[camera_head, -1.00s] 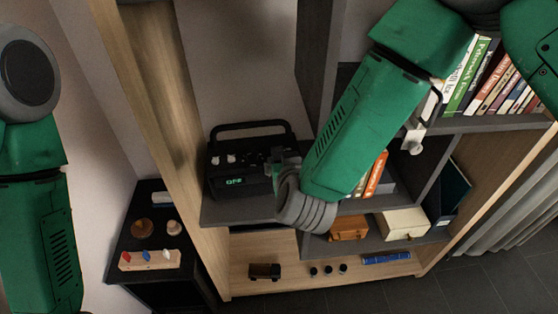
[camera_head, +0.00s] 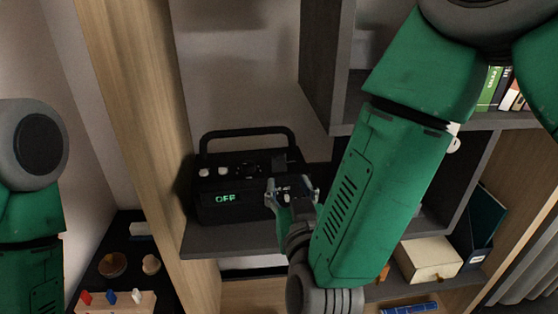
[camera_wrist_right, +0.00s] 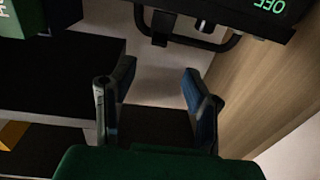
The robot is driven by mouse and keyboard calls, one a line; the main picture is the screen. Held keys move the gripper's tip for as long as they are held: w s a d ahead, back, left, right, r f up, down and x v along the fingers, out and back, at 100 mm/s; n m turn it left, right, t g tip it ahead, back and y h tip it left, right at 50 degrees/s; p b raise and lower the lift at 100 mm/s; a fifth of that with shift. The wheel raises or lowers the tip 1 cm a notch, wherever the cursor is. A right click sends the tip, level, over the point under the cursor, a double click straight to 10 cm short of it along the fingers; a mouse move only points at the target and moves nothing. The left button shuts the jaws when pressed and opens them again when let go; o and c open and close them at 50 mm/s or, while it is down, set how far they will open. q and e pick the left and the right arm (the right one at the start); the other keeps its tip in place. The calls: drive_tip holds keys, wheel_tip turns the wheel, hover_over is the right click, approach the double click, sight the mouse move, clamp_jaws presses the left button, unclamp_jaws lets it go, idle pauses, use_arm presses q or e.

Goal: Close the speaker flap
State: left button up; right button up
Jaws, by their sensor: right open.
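The black speaker (camera_head: 235,190) stands on a dark shelf, with a carry handle arched over it and a green OFF display on its front. It also shows upside down at the top of the right wrist view (camera_wrist_right: 225,12). A small dark upright piece at its top right looks like the flap (camera_head: 290,158); its exact angle is hard to tell. My right gripper (camera_head: 292,190) is open and empty in front of the speaker's right part, hiding some of it. In the right wrist view its fingers (camera_wrist_right: 158,95) are apart with nothing between them. My left gripper is out of view.
A wooden post (camera_head: 140,130) rises left of the speaker, and a dark divider (camera_head: 325,70) stands to the upper right. Books (camera_head: 493,90) fill the upper right shelf. A cream box (camera_head: 428,260) sits lower right. A low black table (camera_head: 90,275) with small objects is at left.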

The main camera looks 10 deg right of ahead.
sight(280, 159)
drive_tip(key=w, duration=0.3)
drive_tip(key=w+b, duration=0.1)
drive_tip(key=w, duration=0.7)
drive_tip(key=shift+a, duration=0.3)
drive_tip(key=shift+s, duration=0.1)
drive_tip(key=c, duration=0.9)
